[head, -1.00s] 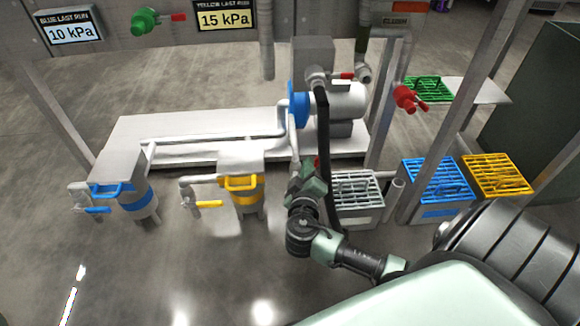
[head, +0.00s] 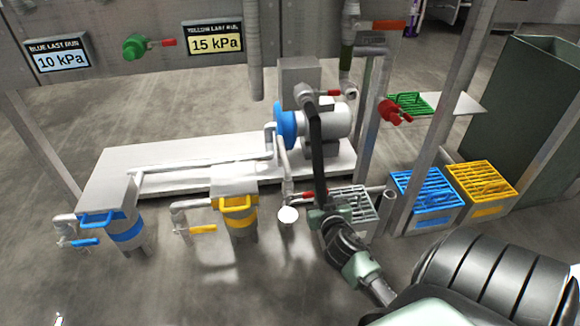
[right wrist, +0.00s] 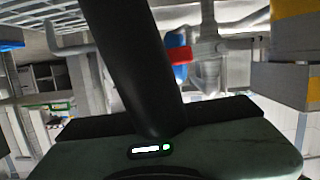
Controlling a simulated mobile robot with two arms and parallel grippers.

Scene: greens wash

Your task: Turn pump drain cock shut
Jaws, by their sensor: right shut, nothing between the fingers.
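The pump drain cock has a red lever (head: 310,194) low beside the pump's down pipe, in the head view. The lever lies roughly level, pointing right from the pipe. A small round white piece (head: 288,214) shows below it. My right gripper (head: 319,213) is shut and empty, just below and right of the lever; I cannot tell whether they touch. In the right wrist view a red lever (right wrist: 180,55) shows beyond a dark upright column that hides the middle; the fingertips cannot be made out there. My left gripper is not in view.
A grey grated crate (head: 357,201) stands just right. The yellow strainer (head: 240,215) is to the left. Blue (head: 425,190) and yellow (head: 482,182) crates stand farther right.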

